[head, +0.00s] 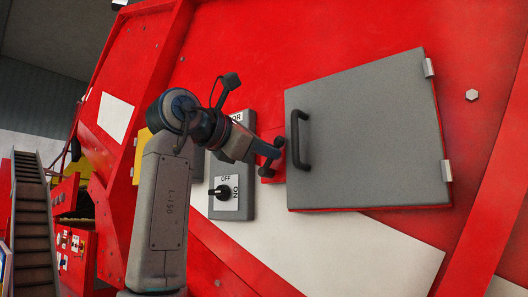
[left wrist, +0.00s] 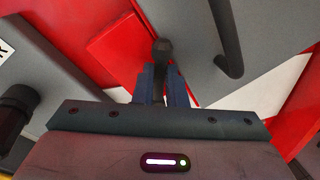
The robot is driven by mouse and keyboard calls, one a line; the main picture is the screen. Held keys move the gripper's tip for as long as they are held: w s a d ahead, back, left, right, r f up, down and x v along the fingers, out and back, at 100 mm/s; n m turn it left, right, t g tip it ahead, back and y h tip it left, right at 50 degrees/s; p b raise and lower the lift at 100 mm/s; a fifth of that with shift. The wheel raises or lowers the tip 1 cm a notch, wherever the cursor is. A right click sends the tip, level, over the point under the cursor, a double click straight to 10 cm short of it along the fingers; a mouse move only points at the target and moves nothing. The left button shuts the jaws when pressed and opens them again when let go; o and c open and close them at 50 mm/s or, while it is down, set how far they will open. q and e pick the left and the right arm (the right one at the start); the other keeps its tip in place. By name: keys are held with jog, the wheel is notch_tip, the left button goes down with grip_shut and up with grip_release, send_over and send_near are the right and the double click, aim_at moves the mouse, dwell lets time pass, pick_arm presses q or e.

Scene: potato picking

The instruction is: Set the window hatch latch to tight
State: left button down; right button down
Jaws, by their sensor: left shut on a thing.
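The window hatch (head: 365,140) is a grey panel with a black bar handle (head: 303,138) near its left edge, and it looks closed. The latch (left wrist: 162,46) is a dark piece with a rounded end, seen between my gripper's fingers in the left wrist view. It sits beside a red plate (head: 268,176) at the hatch's left edge. My left gripper (head: 272,158) is shut on the latch. The fingers hide much of it, so its exact setting cannot be told. My right gripper is not in view.
Hinges (head: 446,171) are on the hatch's right edge.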

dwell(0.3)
pick_arm(q)
jog(key=c, duration=1.5)
grip_release()
jog(key=b+v, duration=0.4)
jog(key=v, duration=0.6)
jog(key=shift+s+a, duration=0.25)
jog(key=shift+s, duration=0.1)
